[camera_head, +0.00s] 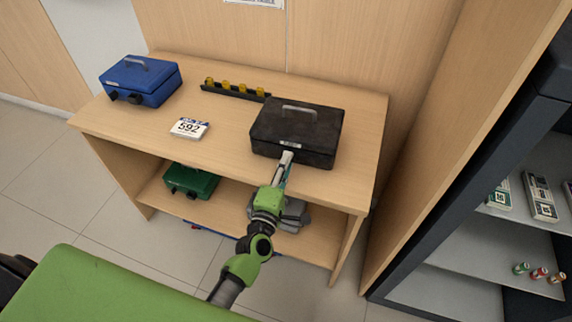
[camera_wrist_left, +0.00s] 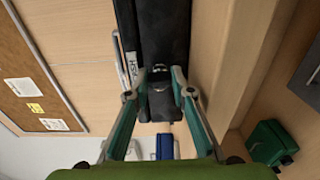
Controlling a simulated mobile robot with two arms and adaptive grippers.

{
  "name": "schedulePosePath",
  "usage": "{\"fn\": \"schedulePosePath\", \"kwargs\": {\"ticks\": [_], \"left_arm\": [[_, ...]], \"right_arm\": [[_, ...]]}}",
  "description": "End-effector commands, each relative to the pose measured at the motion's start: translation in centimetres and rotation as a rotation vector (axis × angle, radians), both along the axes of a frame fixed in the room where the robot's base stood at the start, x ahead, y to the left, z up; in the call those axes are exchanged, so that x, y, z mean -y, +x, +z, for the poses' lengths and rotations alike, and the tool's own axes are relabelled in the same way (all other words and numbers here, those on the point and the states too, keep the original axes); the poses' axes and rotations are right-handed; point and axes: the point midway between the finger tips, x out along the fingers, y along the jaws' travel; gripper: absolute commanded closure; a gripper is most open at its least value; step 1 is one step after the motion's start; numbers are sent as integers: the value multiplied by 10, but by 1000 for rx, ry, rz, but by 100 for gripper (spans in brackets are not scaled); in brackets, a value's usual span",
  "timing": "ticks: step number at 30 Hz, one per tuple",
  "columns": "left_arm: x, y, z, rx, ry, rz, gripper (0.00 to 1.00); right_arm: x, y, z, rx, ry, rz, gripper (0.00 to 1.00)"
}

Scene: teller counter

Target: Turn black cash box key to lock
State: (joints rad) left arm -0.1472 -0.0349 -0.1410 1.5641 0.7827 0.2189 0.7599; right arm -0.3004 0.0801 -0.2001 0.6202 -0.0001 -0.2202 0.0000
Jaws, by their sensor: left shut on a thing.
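The black cash box (camera_head: 298,130) sits on the wooden counter at the right, its lid closed and its handle lying on top. My left gripper (camera_head: 286,158) reaches its front face from below. In the left wrist view the box's dark front (camera_wrist_left: 163,30) fills the upper middle. There my left gripper (camera_wrist_left: 159,90) has its two fingers on either side of the black key (camera_wrist_left: 160,103) at the box front, shut on it. The key's exact turn angle is hard to tell. In the head view the key is hidden by the gripper. My right gripper is not in view.
A blue cash box (camera_head: 142,80) stands at the counter's left. A number card (camera_head: 189,127) and a black rack with yellow pieces (camera_head: 235,91) lie between. A green cash box (camera_head: 190,181) is on the shelf below. A wooden partition (camera_head: 455,130) rises at the right.

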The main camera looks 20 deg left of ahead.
Motion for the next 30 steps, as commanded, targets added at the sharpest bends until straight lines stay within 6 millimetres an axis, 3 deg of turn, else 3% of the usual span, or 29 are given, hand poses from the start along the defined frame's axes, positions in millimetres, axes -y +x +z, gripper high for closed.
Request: {"fn": "schedulePosePath", "kwargs": {"ticks": [3,4,6,21,26,30], "left_arm": [[0,0,-1,-1,-2,1,100],[0,0,-1,-1,-2,1,76],[0,0,-1,-1,-2,1,61],[0,-1,-2,-7,34,0,61],[-1,-1,-1,-12,213,1,61],[-1,-1,-1,-17,472,0,61]], "right_arm": [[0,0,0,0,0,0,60],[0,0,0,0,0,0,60],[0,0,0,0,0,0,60],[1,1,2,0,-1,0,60],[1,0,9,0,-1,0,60],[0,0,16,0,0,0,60]]}}
